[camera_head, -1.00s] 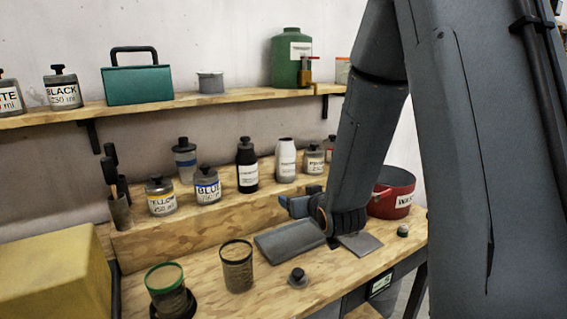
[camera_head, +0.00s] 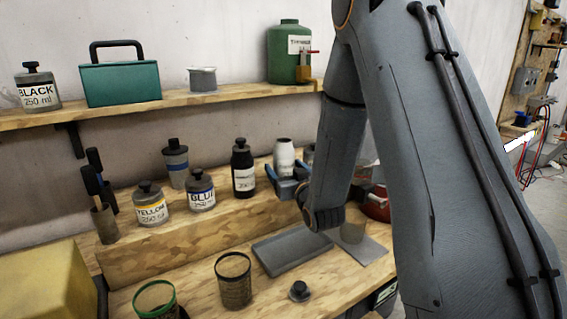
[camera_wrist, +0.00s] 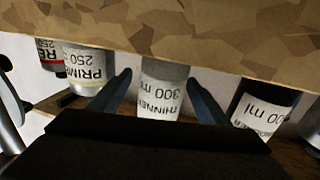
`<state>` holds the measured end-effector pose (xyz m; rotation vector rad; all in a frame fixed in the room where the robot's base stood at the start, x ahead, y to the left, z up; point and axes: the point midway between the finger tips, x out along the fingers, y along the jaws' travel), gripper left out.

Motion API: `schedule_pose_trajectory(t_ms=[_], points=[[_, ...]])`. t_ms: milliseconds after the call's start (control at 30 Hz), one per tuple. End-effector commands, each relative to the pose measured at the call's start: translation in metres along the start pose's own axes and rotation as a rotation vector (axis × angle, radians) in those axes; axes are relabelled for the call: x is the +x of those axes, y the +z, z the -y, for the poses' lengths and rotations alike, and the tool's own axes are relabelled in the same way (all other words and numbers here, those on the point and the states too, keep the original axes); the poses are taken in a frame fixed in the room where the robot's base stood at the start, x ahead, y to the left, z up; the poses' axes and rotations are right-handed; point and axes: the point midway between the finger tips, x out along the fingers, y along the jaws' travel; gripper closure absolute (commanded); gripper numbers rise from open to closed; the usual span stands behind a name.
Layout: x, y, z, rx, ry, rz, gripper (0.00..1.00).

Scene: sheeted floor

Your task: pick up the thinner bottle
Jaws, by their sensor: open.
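The thinner bottle (camera_head: 284,155) is the pale bottle with a white label and grey cap, standing on the raised wooden step in the head view. In the wrist view, which is upside down, its label (camera_wrist: 158,104) reads "THINNER 300 ml". My gripper (camera_head: 288,188) is just in front of it and hides its lower part in the head view. In the wrist view my gripper (camera_wrist: 158,80) is open, with one finger on each side of the bottle. Gaps show between the fingers and the bottle.
A dark bottle (camera_head: 243,170) stands left of the thinner bottle. In the wrist view, the primer jar (camera_wrist: 88,68) is close beside one finger. The wooden step (camera_head: 190,238) lies below. A grey tray (camera_head: 290,250) and mesh cups (camera_head: 234,285) are on the lower bench.

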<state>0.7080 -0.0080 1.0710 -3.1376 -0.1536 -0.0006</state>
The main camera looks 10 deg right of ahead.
Motion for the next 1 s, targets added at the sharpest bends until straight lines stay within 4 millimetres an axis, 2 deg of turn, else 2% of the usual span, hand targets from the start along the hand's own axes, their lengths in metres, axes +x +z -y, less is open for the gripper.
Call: schedule_pose_trajectory(t_ms=[233, 533, 900, 1000], points=[[0.031, -0.001, 0.004, 0.000, -0.003, 0.000, 0.29], [0.036, 0.000, 0.005, 0.000, -0.004, 0.000, 0.29], [0.036, -0.001, 0.005, 0.000, -0.003, -0.002, 0.88], [0.036, -0.001, 0.005, 0.000, -0.003, -0.002, 0.88]])
